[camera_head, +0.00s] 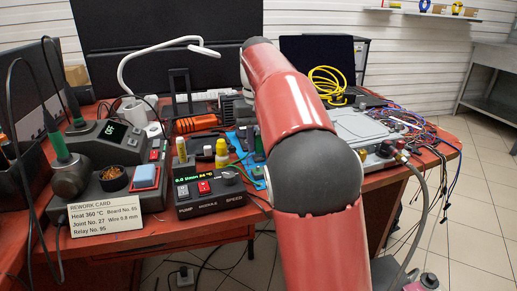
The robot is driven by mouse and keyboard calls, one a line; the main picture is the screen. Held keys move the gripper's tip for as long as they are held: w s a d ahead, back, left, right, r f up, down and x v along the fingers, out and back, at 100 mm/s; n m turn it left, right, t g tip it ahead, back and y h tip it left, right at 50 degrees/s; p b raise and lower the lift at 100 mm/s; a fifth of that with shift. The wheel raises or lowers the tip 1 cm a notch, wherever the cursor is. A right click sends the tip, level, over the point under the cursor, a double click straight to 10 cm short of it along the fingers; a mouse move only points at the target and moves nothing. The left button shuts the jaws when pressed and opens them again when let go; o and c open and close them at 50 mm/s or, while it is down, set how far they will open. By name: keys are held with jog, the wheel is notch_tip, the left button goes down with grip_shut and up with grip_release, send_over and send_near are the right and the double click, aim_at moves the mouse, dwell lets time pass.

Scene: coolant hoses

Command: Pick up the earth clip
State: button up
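I cannot make out the earth clip for certain in the head view. A tangle of coloured wires (412,130) lies at the right end of the red workbench, and several dark leads hang from it over the edge. Their ends are too small to identify. My red and dark grey arm rises from the bottom through the middle of the view and hides part of the bench. My gripper is not visible, so its state and anything in it do not show.
A pump module (210,190) stands at the bench's front, beside small bottles and a blue mat. A soldering station (105,145) and rework card (103,222) are at left. A silver unit (362,128) with hoses and a coiled yellow cable (326,82) are right of my arm.

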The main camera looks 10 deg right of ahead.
aim_at(259, 136)
jog(key=shift+f, duration=0.1)
grip_shut()
notch_tip(259, 136, up, 8)
jog(key=p, duration=0.2)
jog(key=shift+d+f+p, duration=0.1)
jog(key=shift+f+p, duration=0.1)
jog(key=shift+p, duration=0.1)
jog(key=shift+r, duration=1.2)
